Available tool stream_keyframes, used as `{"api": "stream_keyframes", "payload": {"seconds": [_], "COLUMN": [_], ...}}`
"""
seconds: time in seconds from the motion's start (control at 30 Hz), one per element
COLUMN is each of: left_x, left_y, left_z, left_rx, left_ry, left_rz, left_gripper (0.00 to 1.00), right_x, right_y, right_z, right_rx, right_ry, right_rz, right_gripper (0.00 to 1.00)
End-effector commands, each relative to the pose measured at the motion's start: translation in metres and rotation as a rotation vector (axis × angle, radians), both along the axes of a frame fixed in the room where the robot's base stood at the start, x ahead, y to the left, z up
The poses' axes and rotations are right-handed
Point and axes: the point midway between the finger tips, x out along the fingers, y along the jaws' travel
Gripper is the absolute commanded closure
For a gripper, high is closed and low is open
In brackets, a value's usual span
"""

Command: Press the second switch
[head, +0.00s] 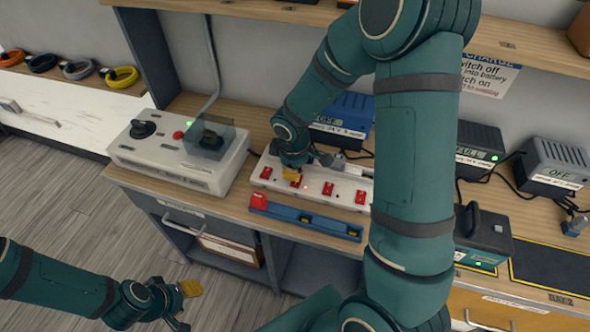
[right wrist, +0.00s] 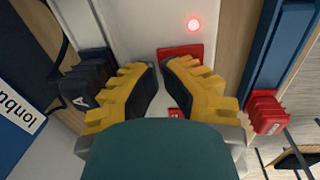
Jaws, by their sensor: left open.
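A white switch strip (head: 345,190) lies on the workbench with several red switches in a row. The second switch from the left shows red in the right wrist view (right wrist: 186,55), just beyond my fingertips. My right gripper (head: 292,176) is over it, yellow fingers pointing down; it also shows in the right wrist view (right wrist: 160,72). Its fingertips are close together with a narrow gap; no held object shows. Contact with the switch cannot be told. A small red light (right wrist: 194,24) glows on the strip. My left gripper (head: 187,305) is open and empty, over the floor at lower left.
A grey control box (head: 175,160) with knobs and a clear cover stands left. A blue charger (head: 345,115) and black chargers (head: 478,148) stand behind. My right arm hides part of the bench.

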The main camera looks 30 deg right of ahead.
Motion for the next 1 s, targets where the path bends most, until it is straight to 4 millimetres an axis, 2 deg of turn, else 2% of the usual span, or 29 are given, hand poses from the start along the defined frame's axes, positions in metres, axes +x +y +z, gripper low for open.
{"api": "stream_keyframes", "payload": {"seconds": [0.1,0.27,0.57,1.0], "left_x": [-0.003,-0.005,-0.005,-0.005], "left_y": [0.000,-0.001,-0.001,-0.001], "left_z": [0.017,0.029,0.026,0.038], "left_rx": [-0.001,-0.003,-0.002,-0.002], "left_ry": [0.006,0.012,0.013,0.013], "left_rz": [0.000,-0.002,-0.003,-0.003], "left_gripper": [0.53,0.53,0.53,0.53], "right_x": [0.000,-0.001,-0.002,-0.001], "right_y": [-0.002,-0.002,-0.001,-0.001], "right_z": [-0.003,-0.006,-0.010,0.008], "right_rx": [0.031,0.062,0.064,0.063], "right_ry": [0.033,0.058,0.062,0.059], "right_rz": [-0.003,-0.002,-0.001,-0.001], "right_gripper": [1.00,1.00,1.00,1.00]}}
